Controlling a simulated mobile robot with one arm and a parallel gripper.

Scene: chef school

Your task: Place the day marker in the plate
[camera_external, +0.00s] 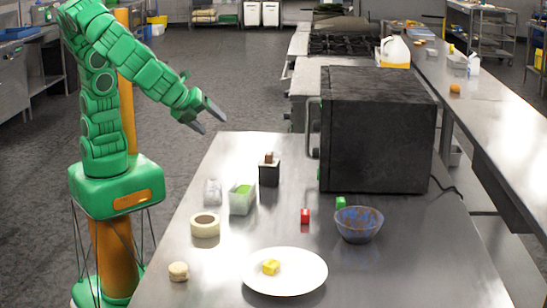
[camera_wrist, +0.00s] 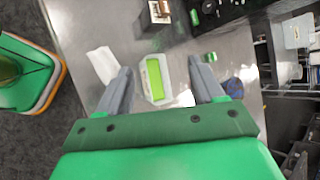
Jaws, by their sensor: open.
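No object is readable as the day marker; I cannot tell which one it is. A white container with a bright green face (camera_external: 242,199) stands on the steel counter, left of centre. It also shows in the wrist view (camera_wrist: 146,85), between and beyond my fingers. The white plate (camera_external: 300,284) lies at the front of the counter with a yellow block (camera_external: 270,267) on it; the plate is not visible in the wrist view. My gripper (camera_external: 213,120) is open and empty, in the air above the counter's far left edge. It also shows in the wrist view (camera_wrist: 160,68).
A clear crumpled-looking item (camera_external: 212,193), a tape roll (camera_external: 205,226), a black holder (camera_external: 269,174) and a beige round piece (camera_external: 179,271) stand on the left.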

